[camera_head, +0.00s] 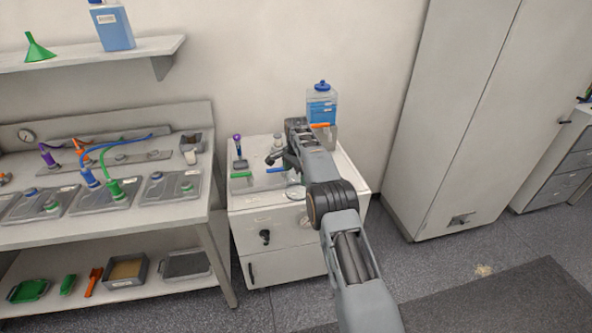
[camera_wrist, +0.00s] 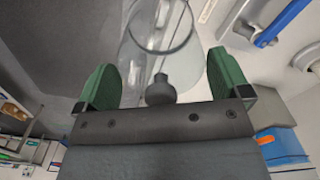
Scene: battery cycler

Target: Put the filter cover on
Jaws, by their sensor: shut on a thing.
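My gripper (camera_wrist: 164,68) has two green finger pads, set wide apart on either side of a clear, round-walled cover (camera_wrist: 160,42), which I take to be the filter cover. It is shut on this cover. A dark grey knob (camera_wrist: 160,91) shows at the cover's near end, between the fingers. In the head view my gripper (camera_head: 284,159) is over the top of the white cabinet (camera_head: 262,232), and my arm hides part of that top. The cover cannot be made out clearly there, and I cannot tell which part it fits onto.
A blue-lidded container (camera_head: 321,104) stands at the cabinet's back right. A purple-handled tool (camera_head: 238,147) and a green-edged piece (camera_head: 241,175) are at its left. A blue handle (camera_wrist: 286,20) shows at upper right in the wrist view. The workbench (camera_head: 180,214) stands left; a tall locker (camera_head: 437,100) right.

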